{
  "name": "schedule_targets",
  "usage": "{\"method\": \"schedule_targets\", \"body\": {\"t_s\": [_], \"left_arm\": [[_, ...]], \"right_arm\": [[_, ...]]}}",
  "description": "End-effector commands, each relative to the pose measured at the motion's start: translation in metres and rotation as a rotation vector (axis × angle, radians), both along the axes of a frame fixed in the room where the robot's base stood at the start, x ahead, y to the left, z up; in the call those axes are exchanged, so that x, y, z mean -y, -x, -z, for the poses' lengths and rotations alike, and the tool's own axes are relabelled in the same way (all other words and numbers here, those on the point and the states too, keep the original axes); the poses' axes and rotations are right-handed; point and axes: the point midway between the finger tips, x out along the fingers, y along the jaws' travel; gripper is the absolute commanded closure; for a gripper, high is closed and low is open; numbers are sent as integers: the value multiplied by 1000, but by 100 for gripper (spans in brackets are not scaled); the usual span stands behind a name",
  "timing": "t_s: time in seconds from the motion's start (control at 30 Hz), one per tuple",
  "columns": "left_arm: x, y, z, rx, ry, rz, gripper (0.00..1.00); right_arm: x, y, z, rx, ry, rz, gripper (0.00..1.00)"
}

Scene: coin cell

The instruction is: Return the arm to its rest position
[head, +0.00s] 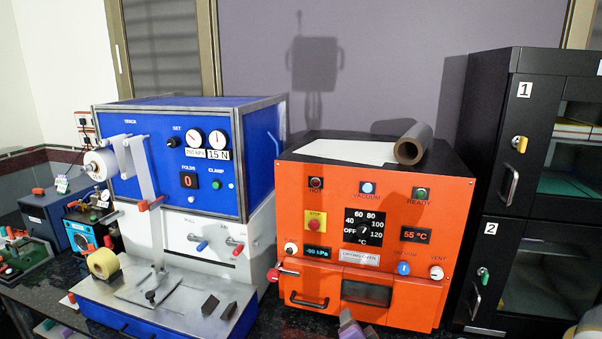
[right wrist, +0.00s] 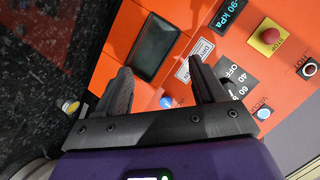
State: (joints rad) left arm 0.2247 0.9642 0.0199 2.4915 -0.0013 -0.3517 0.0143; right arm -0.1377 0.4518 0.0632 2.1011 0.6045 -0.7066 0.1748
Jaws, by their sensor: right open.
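My right gripper (right wrist: 160,66) is open, its two dark fingers apart with nothing between them. In the right wrist view it is in front of the orange oven's face, near the dark window (right wrist: 157,47). In the head view a purple and dark part of my right gripper (head: 350,326) shows at the bottom edge, below the window of the orange oven (head: 330,220). Whether the fingers touch the oven cannot be told. My left gripper is not in view.
A blue machine (head: 262,150) with a metal tray (head: 110,290) stands left of the oven. A black cabinet (head: 495,150) stands on the right. Knobs and a handle stick out from the oven's front.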

Motion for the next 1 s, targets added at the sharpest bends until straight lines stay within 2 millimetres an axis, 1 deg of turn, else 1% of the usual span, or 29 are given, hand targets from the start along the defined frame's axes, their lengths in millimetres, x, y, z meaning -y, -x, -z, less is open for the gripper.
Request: {"method": "schedule_targets", "body": {"t_s": [0.03, 0.07, 0.1, 0.17, 0.2, 0.27, 0.3, 0.37, 0.4, 0.47, 0.5, 0.57, 0.6, 0.67, 0.7, 0.8, 0.9, 1.0], "left_arm": [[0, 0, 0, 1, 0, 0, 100], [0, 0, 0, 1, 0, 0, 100], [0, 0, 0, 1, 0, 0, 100], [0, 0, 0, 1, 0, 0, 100], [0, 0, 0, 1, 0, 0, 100], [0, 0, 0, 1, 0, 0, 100], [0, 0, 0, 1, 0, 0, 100], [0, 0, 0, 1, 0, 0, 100], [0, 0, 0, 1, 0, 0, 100], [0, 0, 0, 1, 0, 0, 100], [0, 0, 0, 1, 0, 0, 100], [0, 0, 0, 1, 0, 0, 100], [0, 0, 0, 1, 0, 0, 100], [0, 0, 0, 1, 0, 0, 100], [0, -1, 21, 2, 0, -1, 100], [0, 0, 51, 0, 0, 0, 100], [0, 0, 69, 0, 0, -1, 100], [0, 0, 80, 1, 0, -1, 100]], "right_arm": [[0, 11, 44, -90, 38, -48, 31], [-2, 19, 66, -137, 58, -81, 31], [-3, 31, 94, -200, 83, -126, 31], [-5, 51, 133, -292, 111, -193, 31], [-7, 67, 158, -351, 127, -238, 31], [-9, 92, 192, -438, 143, -306, 31], [-11, 110, 212, -493, 150, -352, 31], [-14, 139, 240, -577, 155, -424, 31], [-17, 160, 258, -632, 153, -473, 31], [-20, 194, 281, -714, 146, -549, 31], [-23, 219, 294, -768, 138, -602, 31], [-29, 259, 312, -853, 116, -688, 31], [-33, 287, 321, -907, 97, -750, 31], [-40, 330, 331, -985, 60, -846, 31], [-39, 323, 350, -969, 71, -842, 31], [-39, 320, 379, -963, 75, -835, 31], [-39, 319, 397, -962, 76, -834, 31], [-39, 318, 408, -961, 76, -833, 31]]}}
